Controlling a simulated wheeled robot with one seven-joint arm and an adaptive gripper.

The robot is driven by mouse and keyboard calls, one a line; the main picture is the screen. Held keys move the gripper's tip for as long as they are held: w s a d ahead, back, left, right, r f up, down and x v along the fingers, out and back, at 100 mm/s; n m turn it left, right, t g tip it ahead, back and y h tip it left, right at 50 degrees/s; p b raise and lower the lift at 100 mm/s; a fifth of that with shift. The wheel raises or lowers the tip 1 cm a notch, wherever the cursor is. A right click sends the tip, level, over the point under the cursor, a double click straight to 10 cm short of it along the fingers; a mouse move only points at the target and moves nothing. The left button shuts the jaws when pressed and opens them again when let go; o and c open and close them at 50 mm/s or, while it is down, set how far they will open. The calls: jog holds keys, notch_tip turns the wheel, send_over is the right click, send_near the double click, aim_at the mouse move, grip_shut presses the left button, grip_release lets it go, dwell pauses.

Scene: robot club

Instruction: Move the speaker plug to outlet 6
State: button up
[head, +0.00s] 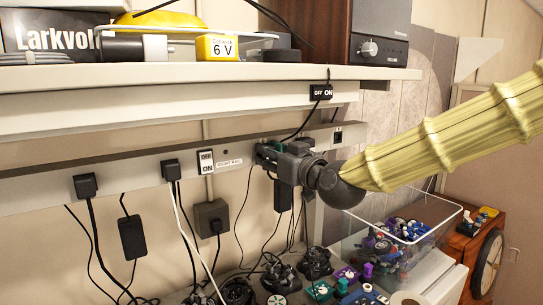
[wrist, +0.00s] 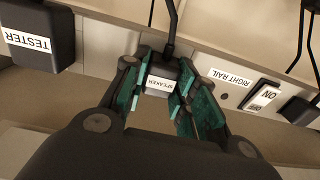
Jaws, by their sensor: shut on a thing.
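My gripper (head: 272,155) is at the front of the wall power rail (head: 130,170), right of its rocker switch. In the wrist view my gripper (wrist: 161,92) has its teal-padded fingers shut on the small black speaker plug (wrist: 160,72), with a white SPEAKER label facing the camera. A black cord runs from the plug's far end. The plug is hidden by my gripper in the head view. I cannot tell whether it is seated in the rail.
A black TESTER block (wrist: 38,38) is left of my gripper in the wrist view. The rail switch (head: 206,162) and two black plugs (head: 86,185) (head: 171,169) are to the left in the head view. Cords hang below. A shelf (head: 200,75) overhangs the rail; a clear bin (head: 405,235) stands lower right.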

jog(key=o, duration=1)
jog(key=shift+w, duration=0.1)
